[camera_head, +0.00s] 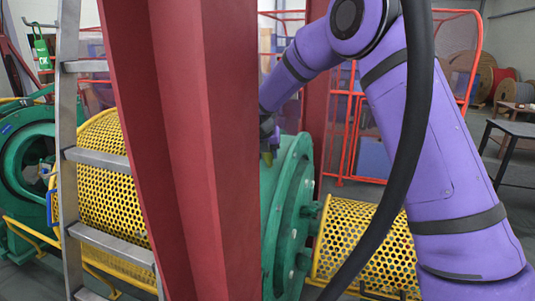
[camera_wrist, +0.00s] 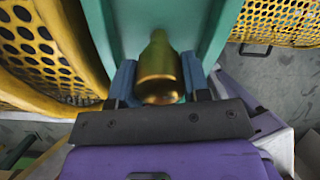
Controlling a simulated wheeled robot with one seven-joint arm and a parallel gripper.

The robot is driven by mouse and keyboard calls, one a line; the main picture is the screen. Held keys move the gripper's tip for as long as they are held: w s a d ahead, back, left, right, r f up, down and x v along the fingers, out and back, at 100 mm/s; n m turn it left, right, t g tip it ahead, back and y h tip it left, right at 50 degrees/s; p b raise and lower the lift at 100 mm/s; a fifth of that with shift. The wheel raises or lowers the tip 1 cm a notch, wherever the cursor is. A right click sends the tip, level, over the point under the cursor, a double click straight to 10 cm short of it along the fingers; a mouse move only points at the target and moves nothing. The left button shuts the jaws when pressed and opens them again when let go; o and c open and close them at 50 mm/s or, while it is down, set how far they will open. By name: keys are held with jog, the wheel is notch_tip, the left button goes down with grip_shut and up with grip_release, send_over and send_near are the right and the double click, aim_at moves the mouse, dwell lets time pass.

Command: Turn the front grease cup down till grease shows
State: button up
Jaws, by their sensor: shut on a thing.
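The brass grease cup (camera_wrist: 160,75) stands on the green machine housing (camera_wrist: 150,18) in the wrist view. My gripper (camera_wrist: 160,84) has one blue finger on each side of the cup and is shut on it. No grease can be made out around the cup. In the head view my gripper (camera_head: 268,140) is at the top of the green housing (camera_head: 290,200), partly cut off by the red column. A small yellowish bit under it may be the cup, but it is too small to tell.
A red steel column (camera_head: 190,150) stands close in front, with a metal ladder (camera_head: 68,120) to its left. Yellow perforated guards (camera_head: 108,185) lie left and right (camera_head: 350,240) of the housing. A red-framed gate (camera_head: 345,145) stands behind. A dark table (camera_head: 512,130) is at right.

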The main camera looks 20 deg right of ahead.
jog(key=m, duration=0.4)
jog(key=shift+m, duration=0.4)
jog(key=m, duration=1)
jog(key=shift+w, duration=0.1)
jog(key=m, duration=1.3)
jog(key=shift+m+t, duration=0.3)
jog(key=m, duration=0.9)
